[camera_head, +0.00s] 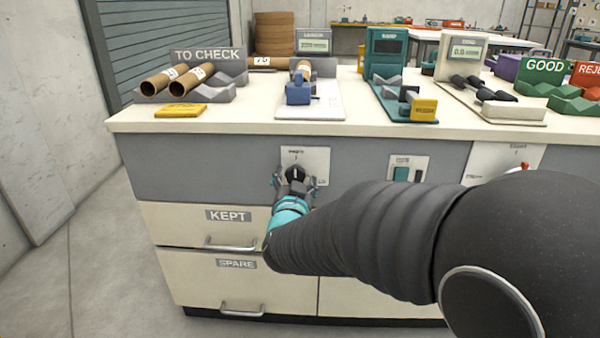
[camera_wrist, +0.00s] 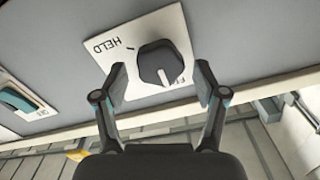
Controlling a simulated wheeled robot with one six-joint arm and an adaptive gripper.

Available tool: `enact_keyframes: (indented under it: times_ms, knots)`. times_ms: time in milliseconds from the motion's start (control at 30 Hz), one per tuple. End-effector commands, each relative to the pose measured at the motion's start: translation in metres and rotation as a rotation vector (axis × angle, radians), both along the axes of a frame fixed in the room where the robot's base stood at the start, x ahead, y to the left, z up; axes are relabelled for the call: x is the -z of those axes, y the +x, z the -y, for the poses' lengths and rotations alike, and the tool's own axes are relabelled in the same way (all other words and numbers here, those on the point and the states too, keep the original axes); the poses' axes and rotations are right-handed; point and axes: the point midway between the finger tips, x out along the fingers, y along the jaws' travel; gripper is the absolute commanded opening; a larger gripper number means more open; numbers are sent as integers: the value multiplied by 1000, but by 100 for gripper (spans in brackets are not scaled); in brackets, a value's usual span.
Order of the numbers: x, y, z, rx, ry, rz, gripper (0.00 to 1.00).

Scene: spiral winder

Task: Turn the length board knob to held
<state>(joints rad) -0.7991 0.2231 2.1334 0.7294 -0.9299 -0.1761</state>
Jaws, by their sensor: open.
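The length board knob (camera_wrist: 160,62) is dark grey, on a white plate (camera_wrist: 105,20) on the grey bench front. Its white mark points at a partly hidden label starting with F, away from the HELD label and its tick. In the head view the knob (camera_head: 294,173) shows its white mark pointing up, and its plate (camera_head: 318,158) is partly covered. My gripper (camera_wrist: 160,82) is open, one finger on each side of the knob, with gaps visible in the wrist view. The gripper also shows at the knob in the head view (camera_head: 294,184).
Above on the bench top stand a length board (camera_head: 325,105) with a blue clamp and a TO CHECK rack (camera_head: 215,92) with cardboard tubes. A teal switch (camera_head: 401,174) sits to the right of the knob. Drawers marked KEPT (camera_head: 180,222) and SPARE (camera_head: 200,283) are below, shut.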

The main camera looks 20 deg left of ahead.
Motion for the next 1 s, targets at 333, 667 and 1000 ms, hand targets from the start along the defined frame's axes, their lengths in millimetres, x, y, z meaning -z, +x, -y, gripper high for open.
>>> enact_keyframes:
  times_ms: [333, 667, 1000]
  knots:
    - [0, 21, -5, 0, 0, 1, 71]
    - [0, 21, -5, 0, 0, 0, 41]
    - [0, 21, -5, -1, 7, 0, 11]
